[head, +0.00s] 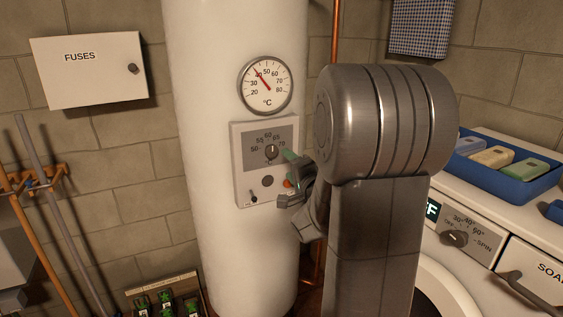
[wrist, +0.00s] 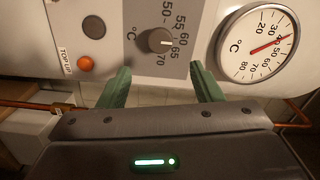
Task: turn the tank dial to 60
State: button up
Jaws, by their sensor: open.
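The tank dial (head: 271,152) is a small dark round knob on the grey panel of the white tank, with 50 to 70 printed around it. The dial (wrist: 160,40) also shows in the wrist view. Its pale mark points near 60 to 65; the exact value is hard to read. My gripper (head: 287,178) is open in front of the panel's right side. In the wrist view, the green fingers of my gripper (wrist: 160,69) are apart and empty, with the dial beyond their tips. They do not appear to touch it.
A round thermometer (head: 265,85) above the panel reads about 40. A washing machine dial (head: 454,238) and blue tray (head: 508,177) are at right.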

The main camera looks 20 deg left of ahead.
aim_at(274, 152)
jog(key=v, duration=0.4)
jog(key=shift+d, duration=0.1)
jog(key=p+x, duration=0.1)
jog(key=x, duration=1.1)
jog(key=shift+w+a, duration=0.15)
jog(key=shift+a, duration=0.15)
jog(key=shift+w+a, duration=0.45)
jog(key=shift+a, duration=0.1)
